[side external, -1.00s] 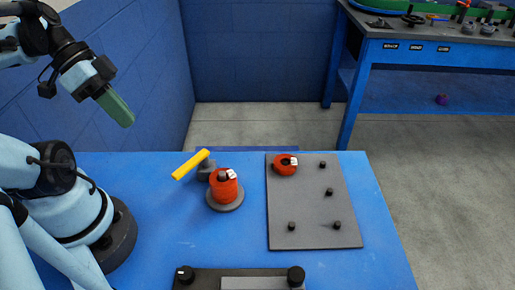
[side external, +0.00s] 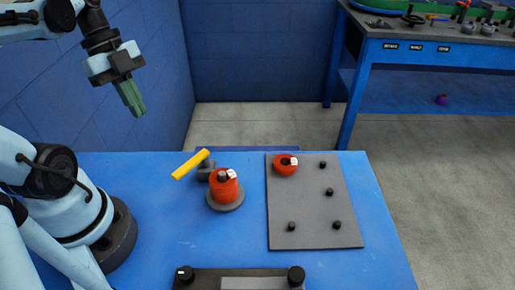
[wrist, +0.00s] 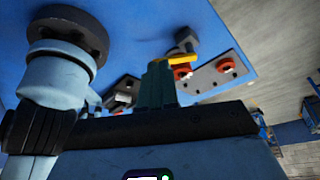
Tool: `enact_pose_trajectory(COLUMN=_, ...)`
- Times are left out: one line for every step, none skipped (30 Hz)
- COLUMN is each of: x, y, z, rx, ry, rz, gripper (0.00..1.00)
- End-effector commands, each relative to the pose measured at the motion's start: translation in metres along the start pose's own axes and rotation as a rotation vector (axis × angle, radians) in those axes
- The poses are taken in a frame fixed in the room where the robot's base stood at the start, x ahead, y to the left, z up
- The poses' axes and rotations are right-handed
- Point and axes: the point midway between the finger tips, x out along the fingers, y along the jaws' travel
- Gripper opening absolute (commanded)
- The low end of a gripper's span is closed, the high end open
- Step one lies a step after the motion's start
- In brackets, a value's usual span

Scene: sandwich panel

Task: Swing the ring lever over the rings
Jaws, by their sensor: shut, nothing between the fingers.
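The yellow ring lever (side external: 190,164) sticks out to the left from a grey pivot (side external: 206,171) on the blue table. It does not lie over the red rings (side external: 224,185), which are stacked on a post on a round grey base (side external: 226,205) just to the right. Another red ring (side external: 285,164) sits at the top left of a grey peg board (side external: 300,208). My gripper (side external: 137,107) is shut and empty, high above the table, up and to the left of the lever. The lever also shows in the wrist view (wrist: 180,59), beyond the green fingers.
The peg board has several bare black pegs. A dark fixture with black knobs (side external: 240,279) lies at the table's front edge. Blue table (side external: 180,230) is clear left of the rings. A blue workbench (side external: 430,55) stands farther back right.

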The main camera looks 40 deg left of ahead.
Motion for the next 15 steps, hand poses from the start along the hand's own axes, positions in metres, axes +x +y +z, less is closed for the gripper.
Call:
enact_pose_trajectory(x=0.002, y=0.0, z=0.0, rx=0.001, ry=0.0, rz=0.0, gripper=0.0)
enact_pose_trajectory(x=0.004, y=0.0, z=0.0, rx=0.001, ry=0.0, rz=0.0, gripper=0.0)
enact_pose_trajectory(x=0.008, y=0.0, z=0.0, rx=0.001, ry=0.0, rz=0.0, gripper=0.0)
enact_pose_trajectory(x=0.011, y=0.0, z=0.0, rx=0.002, ry=0.0, rz=0.0, gripper=0.0)
enact_pose_trajectory(x=0.014, y=0.0, z=0.0, rx=0.002, ry=0.0, rz=0.0, gripper=0.0)
enact_pose_trajectory(x=0.02, y=0.0, z=0.0, rx=0.003, ry=0.0, rz=0.0, gripper=0.0)
enact_pose_trajectory(x=0.024, y=0.0, z=0.0, rx=0.002, ry=0.0, rz=0.0, gripper=0.0)
enact_pose_trajectory(x=0.028, y=0.0, z=0.0, rx=0.002, ry=0.0, rz=0.0, gripper=0.0)
enact_pose_trajectory(x=0.034, y=-0.001, z=0.0, rx=0.002, ry=0.0, rz=0.0, gripper=0.0)
enact_pose_trajectory(x=0.038, y=-0.001, z=0.0, rx=0.002, ry=0.0, rz=0.0, gripper=0.0)
enact_pose_trajectory(x=0.042, y=0.0, z=0.0, rx=0.003, ry=0.0, rz=0.0, gripper=0.0)
enact_pose_trajectory(x=0.048, y=0.0, z=0.0, rx=0.002, ry=0.001, rz=0.0, gripper=0.0)
enact_pose_trajectory(x=0.052, y=0.0, z=-0.001, rx=0.001, ry=0.001, rz=0.0, gripper=0.0)
enact_pose_trajectory(x=0.055, y=-0.001, z=0.0, rx=0.001, ry=0.001, rz=0.0, gripper=0.0)
enact_pose_trajectory(x=0.06, y=-0.001, z=0.0, rx=0.002, ry=0.001, rz=0.0, gripper=0.0)
